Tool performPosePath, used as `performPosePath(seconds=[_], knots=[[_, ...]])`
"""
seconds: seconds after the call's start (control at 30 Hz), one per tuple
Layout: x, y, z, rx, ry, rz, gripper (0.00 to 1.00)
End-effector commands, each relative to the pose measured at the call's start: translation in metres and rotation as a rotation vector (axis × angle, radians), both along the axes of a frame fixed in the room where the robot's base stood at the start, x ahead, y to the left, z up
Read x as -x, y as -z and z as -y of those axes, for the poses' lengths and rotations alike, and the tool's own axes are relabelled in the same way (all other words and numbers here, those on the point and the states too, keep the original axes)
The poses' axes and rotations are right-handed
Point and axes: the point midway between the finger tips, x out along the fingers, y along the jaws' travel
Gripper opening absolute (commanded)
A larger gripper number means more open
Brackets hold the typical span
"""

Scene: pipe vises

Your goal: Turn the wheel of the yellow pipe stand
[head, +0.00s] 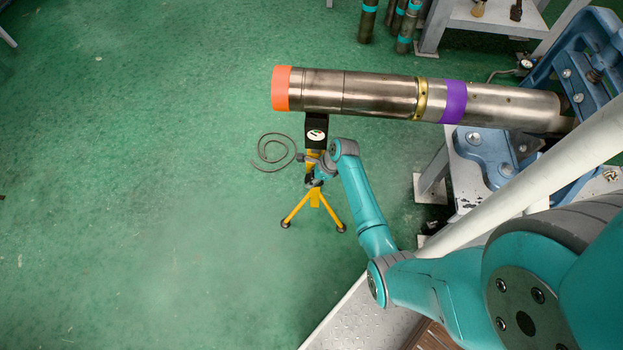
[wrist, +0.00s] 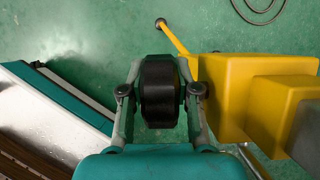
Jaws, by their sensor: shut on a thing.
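The yellow pipe stand (head: 315,197) stands on the green floor on its tripod legs, under the orange-capped end of a long metal pipe (head: 370,95). In the wrist view its yellow body (wrist: 222,95) fills the right side. The black wheel (wrist: 159,92) of the stand sits between my gripper's fingers (wrist: 160,90), beside the yellow body. My gripper is shut on the wheel, with one finger on each side. In the head view my gripper (head: 315,178) is at the stand, just below its black head, and the wheel is hard to make out there.
The pipe's right end sits at a blue vise (head: 485,150) on a grey bench. A coiled cable (head: 272,152) lies on the floor left of the stand. Several dark pipes (head: 405,28) stand at the back. The floor on the left is clear.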

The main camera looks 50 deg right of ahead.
Motion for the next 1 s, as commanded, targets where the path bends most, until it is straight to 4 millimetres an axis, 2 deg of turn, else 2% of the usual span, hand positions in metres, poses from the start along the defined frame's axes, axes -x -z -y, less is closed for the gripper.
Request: performPosePath(seconds=[0.6, 1.0], knots=[[0.0029, -0.003, 0.003, -0.284, 0.005, 0.356, 0.0], [0.0034, -0.0044, 0.0034, -0.397, 0.003, 0.499, 0.0]])
